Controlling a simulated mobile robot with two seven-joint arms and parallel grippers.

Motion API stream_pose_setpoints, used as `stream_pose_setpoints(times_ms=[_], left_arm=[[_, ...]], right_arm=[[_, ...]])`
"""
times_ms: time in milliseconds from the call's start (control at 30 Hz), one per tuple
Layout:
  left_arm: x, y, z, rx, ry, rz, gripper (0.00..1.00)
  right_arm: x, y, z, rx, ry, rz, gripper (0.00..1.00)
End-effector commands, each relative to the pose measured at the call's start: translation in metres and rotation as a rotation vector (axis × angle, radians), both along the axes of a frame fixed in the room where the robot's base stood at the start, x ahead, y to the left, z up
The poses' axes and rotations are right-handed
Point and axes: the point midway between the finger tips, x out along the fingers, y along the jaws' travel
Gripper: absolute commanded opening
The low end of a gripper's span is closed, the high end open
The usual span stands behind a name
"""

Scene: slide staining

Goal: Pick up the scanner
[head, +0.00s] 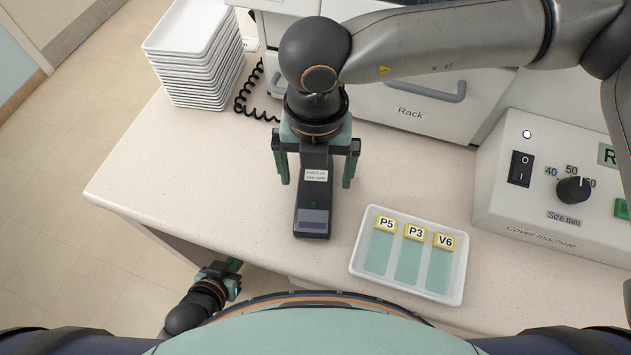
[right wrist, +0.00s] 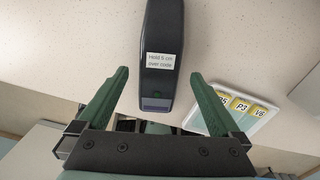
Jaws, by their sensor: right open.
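The scanner (head: 313,205) is a dark handheld device with a pale label, lying on the counter left of the slide tray. In the right wrist view the scanner (right wrist: 161,60) lies ahead and between the lines of the fingers, with a label reading "Hold 5 cm over code". My right gripper (head: 316,182) is above the scanner, its green fingers open on either side of it. The right wrist view shows the same open fingers (right wrist: 158,75); whether they touch it I cannot tell. My left gripper (head: 232,268) is low at the left, beside the counter's front edge; its jaw opening is unclear.
A white tray (head: 360,268) with slides labelled P5, P3 and V6 sits right of the scanner. The cover machine (head: 560,215) stands at the right, a rack unit (head: 410,112) behind. Stacked white trays (head: 195,60) and a coiled black cord (head: 244,98) are at back left.

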Motion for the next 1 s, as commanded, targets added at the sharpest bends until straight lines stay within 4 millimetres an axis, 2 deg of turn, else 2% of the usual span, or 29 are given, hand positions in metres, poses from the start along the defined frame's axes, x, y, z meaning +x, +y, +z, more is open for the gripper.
stream_pose_setpoints(times_ms=[33, 200, 467, 1000], left_arm=[[0.0, 0.0, 0.006, 0.0, 0.0, 0.0, 0.0], [0.0, 0.0, 0.008, 0.0, 0.0, 0.0, 0.0], [0.0, 0.0, 0.008, 0.0, 0.0, 0.0, 0.0], [0.0, 0.0, 0.008, 0.0, -0.001, 0.0, 0.0]], right_arm=[[-0.001, 0.0, -0.006, -0.003, 0.004, 0.0, 1.0], [0.0, 0.0, -0.027, 0.0, 0.001, -0.001, 1.0], [0.0, 0.0, -0.031, 0.0, 0.0, -0.001, 1.0], [0.001, 0.0, -0.031, 0.001, 0.0, -0.001, 0.4]])
